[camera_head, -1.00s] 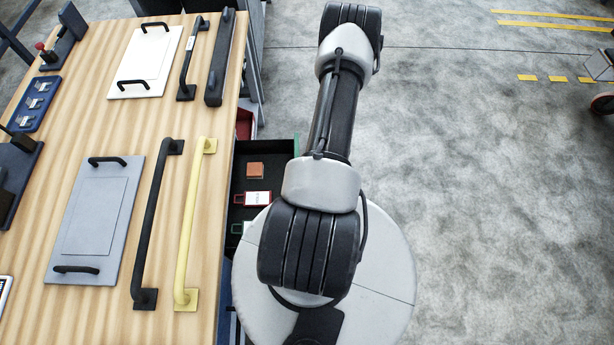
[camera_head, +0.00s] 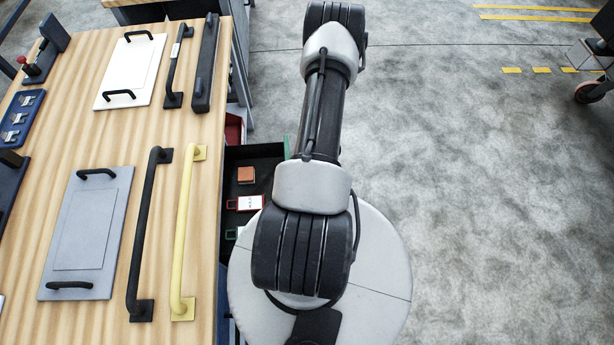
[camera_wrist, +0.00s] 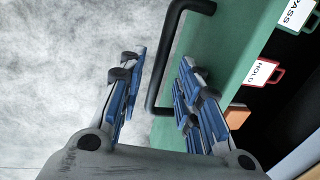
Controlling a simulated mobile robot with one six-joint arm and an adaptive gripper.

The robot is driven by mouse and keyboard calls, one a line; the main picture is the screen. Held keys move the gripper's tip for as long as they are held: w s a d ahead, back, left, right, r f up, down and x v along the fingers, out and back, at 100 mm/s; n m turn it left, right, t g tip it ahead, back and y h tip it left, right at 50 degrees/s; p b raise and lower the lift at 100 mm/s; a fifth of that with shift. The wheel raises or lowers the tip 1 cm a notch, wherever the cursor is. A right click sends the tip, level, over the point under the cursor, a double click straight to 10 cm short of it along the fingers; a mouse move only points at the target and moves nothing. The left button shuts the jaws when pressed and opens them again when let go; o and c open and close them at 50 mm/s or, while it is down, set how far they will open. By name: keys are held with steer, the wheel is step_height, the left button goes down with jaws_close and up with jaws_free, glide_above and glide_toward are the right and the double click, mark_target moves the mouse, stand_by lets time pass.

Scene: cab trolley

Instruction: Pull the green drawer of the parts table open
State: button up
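The green drawer (camera_head: 262,151) stands pulled out from the right side of the wooden parts table (camera_head: 150,215). Part of it is hidden behind my arm and base in the head view. In the wrist view, its green front (camera_wrist: 213,52) carries a black bar handle (camera_wrist: 165,60). My gripper (camera_wrist: 160,85) is open, with its blue-padded fingers on either side of the handle bar in the picture. Gaps show between bar and fingers, and I cannot tell whether either touches. The head view hides my gripper.
An orange-brown block (camera_head: 246,174) and a red-framed tag (camera_head: 249,203) lie in the drawer. A red drawer or bin (camera_head: 234,130) shows beyond it. Handles and panels lie on the table. The grey floor (camera_head: 470,200) to the right is clear; a wheeled cart (camera_head: 590,62) stands far right.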

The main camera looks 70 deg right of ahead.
step_height(320, 180, up, 11)
steer(key=s, duration=0.2)
steer(key=shift+d, duration=0.45)
steer(key=shift+r, duration=0.15)
